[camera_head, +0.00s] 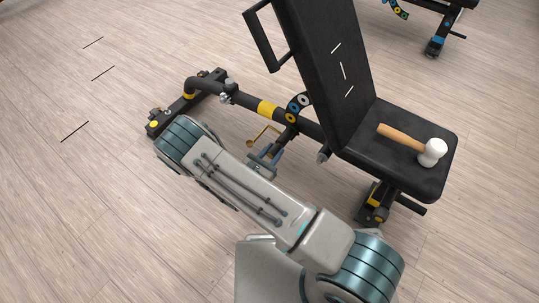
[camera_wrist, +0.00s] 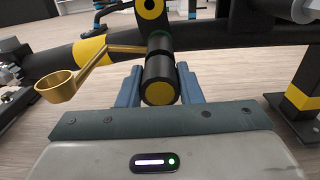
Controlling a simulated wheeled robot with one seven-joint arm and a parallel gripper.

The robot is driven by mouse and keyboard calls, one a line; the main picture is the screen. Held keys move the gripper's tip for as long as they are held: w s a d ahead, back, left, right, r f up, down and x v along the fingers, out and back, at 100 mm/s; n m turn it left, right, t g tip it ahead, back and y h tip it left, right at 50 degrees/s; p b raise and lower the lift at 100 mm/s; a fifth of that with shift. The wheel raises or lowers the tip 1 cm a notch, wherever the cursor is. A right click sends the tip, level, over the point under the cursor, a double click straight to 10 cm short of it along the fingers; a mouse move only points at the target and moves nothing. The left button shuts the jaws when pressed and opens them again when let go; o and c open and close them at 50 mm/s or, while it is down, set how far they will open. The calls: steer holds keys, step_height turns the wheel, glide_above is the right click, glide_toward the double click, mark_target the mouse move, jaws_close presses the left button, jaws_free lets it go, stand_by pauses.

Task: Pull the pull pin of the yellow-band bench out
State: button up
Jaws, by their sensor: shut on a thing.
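The yellow-band bench (camera_head: 268,109) is black, with a yellow band around its main beam, also seen in the wrist view (camera_wrist: 90,51). Its pull pin (camera_wrist: 159,93) is a dark round knob with a yellow end face, below the beam in the wrist view. My gripper (camera_wrist: 160,80) has one blue-grey finger on each side of the knob and is shut on it. In the head view my gripper (camera_head: 268,154) is beside the beam, under the round-holed plate; the pin is mostly hidden there by the fingers.
A brass ladle (camera_wrist: 57,86) has its handle reaching to the pin, close to my left finger. A white-headed mallet (camera_head: 432,152) lies on the seat (camera_head: 400,176). A bench with blue bands (camera_head: 436,44) stands at the upper right.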

steer(key=shift+v, duration=1.05)
steer(key=o, duration=1)
steer(key=shift+o, duration=0.2)
steer(key=p+v, duration=0.3)
steer(key=v, duration=1.1)
steer(key=shift+p, duration=0.4)
steer(key=shift+w, duration=0.1)
